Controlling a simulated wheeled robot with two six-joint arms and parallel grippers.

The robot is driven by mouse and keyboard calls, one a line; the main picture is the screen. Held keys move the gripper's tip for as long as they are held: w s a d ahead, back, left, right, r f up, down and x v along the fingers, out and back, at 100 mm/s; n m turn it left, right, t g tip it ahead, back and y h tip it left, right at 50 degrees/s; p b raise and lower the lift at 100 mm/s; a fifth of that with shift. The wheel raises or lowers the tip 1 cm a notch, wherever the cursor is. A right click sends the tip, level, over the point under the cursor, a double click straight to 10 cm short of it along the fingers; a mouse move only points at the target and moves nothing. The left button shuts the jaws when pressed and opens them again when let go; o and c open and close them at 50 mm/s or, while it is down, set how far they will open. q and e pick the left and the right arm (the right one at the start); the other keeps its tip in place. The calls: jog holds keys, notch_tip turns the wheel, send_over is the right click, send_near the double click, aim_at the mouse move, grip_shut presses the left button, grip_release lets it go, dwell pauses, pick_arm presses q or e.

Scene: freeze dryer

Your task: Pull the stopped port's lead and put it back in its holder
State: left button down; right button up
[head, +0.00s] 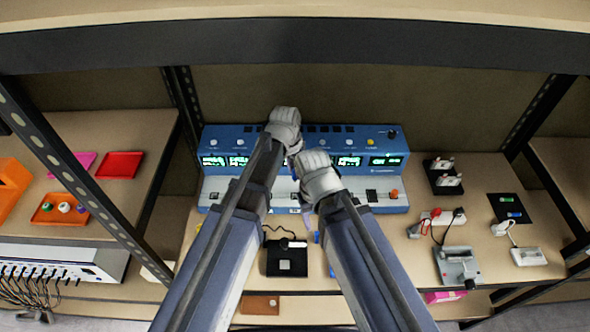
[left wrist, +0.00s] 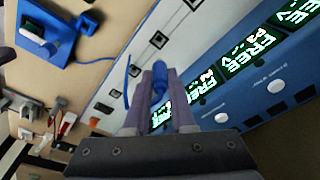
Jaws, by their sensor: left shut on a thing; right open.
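The blue freeze dryer (head: 225,133) stands at the back of the bench with lit green displays and a pale lower front panel. My left gripper (left wrist: 160,82) is shut on a blue plug (left wrist: 160,76) in front of that panel in the left wrist view. A thin blue cord (left wrist: 127,82) shows beside it. I cannot tell whether the plug is seated in a port. In the head view my left gripper (head: 284,120) hides its own fingertips and the plug. My right gripper (head: 314,168) is open beside it, lower and to the right. Nearby displays (left wrist: 235,58) read FREE.
A blue stand-like thing with a blue cord (left wrist: 45,30) lies on the bench. A black pad with a box (head: 287,262), a grey device (head: 457,266), a power strip (head: 437,217) and a black rack (head: 442,178) stand around. My forearms cover the bench's middle.

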aim_at(295, 178)
pick_arm(q)
jog(key=shift+f, duration=0.1)
notch_tip(295, 178, down, 5)
jog(key=b, duration=0.5)
jog(key=shift+r, duration=0.3)
